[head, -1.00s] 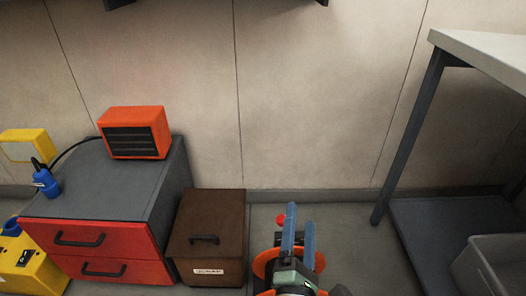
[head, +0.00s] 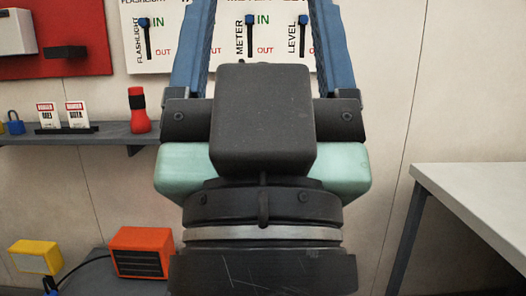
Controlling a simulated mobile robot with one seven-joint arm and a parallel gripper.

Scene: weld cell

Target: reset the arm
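My gripper (head: 262,24) fills the middle of the head view, raised close to the camera and pointing upward. Its two blue fingers stand wide apart, so it is open. The fingertips are cut off by the top edge. I see nothing held between the visible parts of the fingers. The dark body and pale green collar of my gripper hide part of the wall and shelf behind.
A shelf (head: 100,136) at left holds a red flashlight (head: 138,110), sign cards and a blue padlock (head: 15,124). An orange heater (head: 140,252) sits lower left. A white-topped table (head: 475,185) stands right.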

